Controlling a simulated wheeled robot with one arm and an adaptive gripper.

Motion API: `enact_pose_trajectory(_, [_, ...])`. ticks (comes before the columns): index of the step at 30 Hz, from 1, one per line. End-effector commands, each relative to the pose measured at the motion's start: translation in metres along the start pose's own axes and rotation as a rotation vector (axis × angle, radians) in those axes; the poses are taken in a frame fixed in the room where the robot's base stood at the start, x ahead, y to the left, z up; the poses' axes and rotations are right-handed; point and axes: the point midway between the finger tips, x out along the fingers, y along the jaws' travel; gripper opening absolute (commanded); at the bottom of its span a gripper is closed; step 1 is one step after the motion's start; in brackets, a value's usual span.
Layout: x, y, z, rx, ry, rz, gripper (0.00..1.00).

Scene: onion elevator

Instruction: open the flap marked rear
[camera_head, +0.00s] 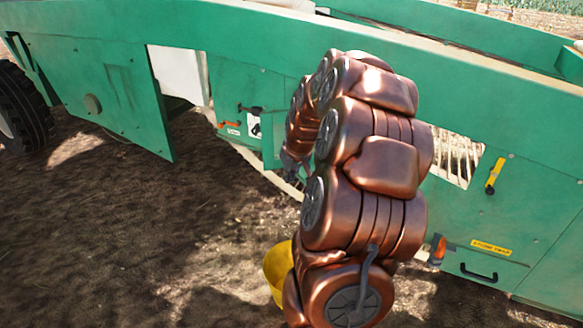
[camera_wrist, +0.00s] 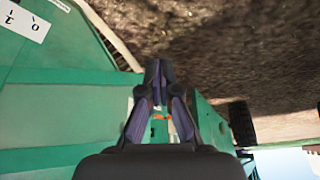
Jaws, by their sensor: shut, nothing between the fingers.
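The green machine (camera_head: 480,75) fills the upper part of the head view. No marking in view can be read as "rear", so I cannot tell which flap is the one named. A small white label (camera_head: 233,132) sits by a dark handle and an orange part on the machine's side. A yellow label (camera_head: 491,248) sits above a black handle (camera_head: 478,272) at lower right. My gripper (camera_head: 291,178) is beside the machine's side, partly hidden by my copper arm. In the wrist view, its fingers (camera_wrist: 158,82) are together and empty, with green panels around and orange behind them.
A green panel (camera_head: 115,100) stands out from the machine at left, beside a pale opening (camera_head: 178,75). A white label with digits (camera_wrist: 24,20) shows in the wrist view. A yellow round object (camera_head: 277,272) sits low beside my arm. Bare soil (camera_head: 120,240) lies clear at left.

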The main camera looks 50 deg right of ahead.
Motion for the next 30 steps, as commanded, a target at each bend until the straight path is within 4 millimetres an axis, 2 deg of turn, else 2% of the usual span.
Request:
enact_pose_trajectory(6, [0.032, -0.001, 0.001, 0.000, -0.003, -0.001, 0.00])
enact_pose_trajectory(9, [0.035, 0.001, -0.013, 0.000, 0.003, 0.001, 0.00])
enact_pose_trajectory(16, [0.042, 0.000, -0.033, 0.000, 0.003, 0.001, 0.00])
enact_pose_trajectory(30, [0.044, -0.001, -0.039, 0.000, 0.002, 0.001, 0.00])
